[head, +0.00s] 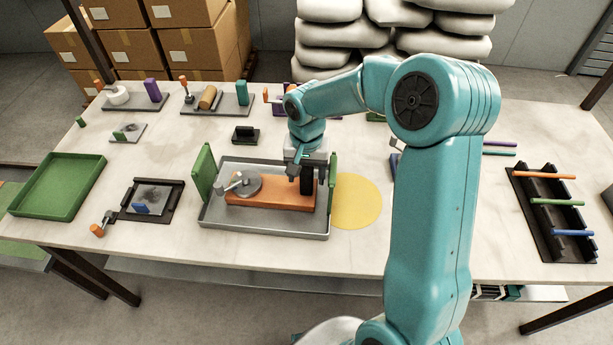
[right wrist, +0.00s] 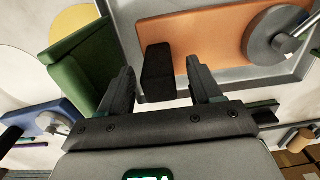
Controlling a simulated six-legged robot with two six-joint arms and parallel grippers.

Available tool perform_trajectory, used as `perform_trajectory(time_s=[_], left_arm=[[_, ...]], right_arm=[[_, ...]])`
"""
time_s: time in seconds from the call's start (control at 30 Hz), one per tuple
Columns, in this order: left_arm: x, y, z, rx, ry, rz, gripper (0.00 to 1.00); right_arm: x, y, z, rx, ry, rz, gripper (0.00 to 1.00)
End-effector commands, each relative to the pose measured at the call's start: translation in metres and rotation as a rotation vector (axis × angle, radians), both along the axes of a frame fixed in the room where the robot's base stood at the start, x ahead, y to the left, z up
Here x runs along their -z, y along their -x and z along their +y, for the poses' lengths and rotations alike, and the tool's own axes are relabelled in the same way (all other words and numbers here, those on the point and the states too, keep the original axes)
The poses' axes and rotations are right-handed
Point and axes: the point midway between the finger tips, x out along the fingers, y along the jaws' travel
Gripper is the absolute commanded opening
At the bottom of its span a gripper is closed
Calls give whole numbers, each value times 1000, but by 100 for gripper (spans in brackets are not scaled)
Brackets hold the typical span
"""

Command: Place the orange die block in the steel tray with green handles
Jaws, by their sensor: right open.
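The orange die block (head: 285,194) lies inside the steel tray (head: 262,225), with a grey disc and lever on its left part and a black grip at its right end. The tray has a green handle (head: 203,172) at each end. My right gripper (head: 305,175) is open above the block's right end. In the right wrist view, the black grip (right wrist: 158,70) shows between and beyond my open fingers, with a gap on both sides; the orange block (right wrist: 215,42) lies behind it. One green handle (right wrist: 78,65) is close to the left finger. My left gripper is not in view.
A yellow disc (head: 357,204) lies right of the tray. A dark frame (head: 151,200) and a green tray (head: 58,187) are to its left. A dark rack (head: 556,217) with coloured rods is at far right. Other small trays line the back.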

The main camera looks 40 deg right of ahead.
Motion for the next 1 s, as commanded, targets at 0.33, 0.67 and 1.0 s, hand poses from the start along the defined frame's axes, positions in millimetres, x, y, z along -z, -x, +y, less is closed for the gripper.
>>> perform_trajectory(time_s=[0.33,0.67,1.0], left_arm=[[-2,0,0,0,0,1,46],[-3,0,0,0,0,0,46],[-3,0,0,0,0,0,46]], right_arm=[[-79,0,0,-1,0,-4,64],[-104,0,0,0,-1,1,64],[-104,0,0,-1,-1,1,64]])
